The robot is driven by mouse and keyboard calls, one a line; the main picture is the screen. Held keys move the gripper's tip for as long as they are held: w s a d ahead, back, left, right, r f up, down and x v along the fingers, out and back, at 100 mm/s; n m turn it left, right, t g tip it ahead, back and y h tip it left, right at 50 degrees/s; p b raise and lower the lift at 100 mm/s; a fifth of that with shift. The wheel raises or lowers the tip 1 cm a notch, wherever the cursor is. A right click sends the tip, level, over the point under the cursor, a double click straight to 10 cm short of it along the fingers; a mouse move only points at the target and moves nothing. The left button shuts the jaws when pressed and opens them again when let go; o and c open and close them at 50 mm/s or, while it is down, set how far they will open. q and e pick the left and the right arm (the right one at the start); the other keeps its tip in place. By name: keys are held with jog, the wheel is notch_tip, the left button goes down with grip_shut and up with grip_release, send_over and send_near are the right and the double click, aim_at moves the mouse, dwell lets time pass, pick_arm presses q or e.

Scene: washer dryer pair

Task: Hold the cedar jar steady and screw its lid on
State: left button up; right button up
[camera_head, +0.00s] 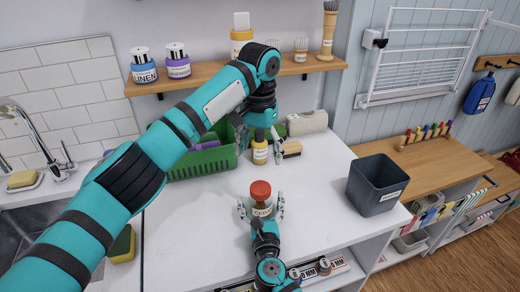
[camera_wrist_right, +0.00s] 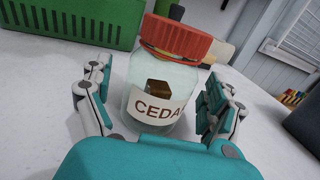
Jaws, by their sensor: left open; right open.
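The cedar jar (camera_wrist_right: 155,105) is clear glass with a "CEDA…" label and something brown inside. It stands upright on the white counter and also shows in the head view (camera_head: 262,210). Its red ribbed lid (camera_wrist_right: 178,38) rests on the mouth and looks tilted, lower at the right in the wrist view; it shows from above in the head view (camera_head: 260,190). My right gripper (camera_head: 261,208) is open, with a finger on each side of the jar and visible gaps. My left gripper (camera_head: 259,145) is open farther back, around or just above a small yellow bottle (camera_head: 260,154).
A green basket (camera_head: 205,163) stands behind at the left, a dark grey bin (camera_head: 375,185) at the right. A brush (camera_head: 291,149) and a pale container (camera_head: 307,122) lie near my left gripper. A shelf (camera_head: 300,68) with bottles hangs above. Counter beside the jar is clear.

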jog(key=s, duration=0.7)
jog(key=s+d, duration=0.1)
jog(key=s, duration=0.3)
jog(key=shift+s, duration=0.1)
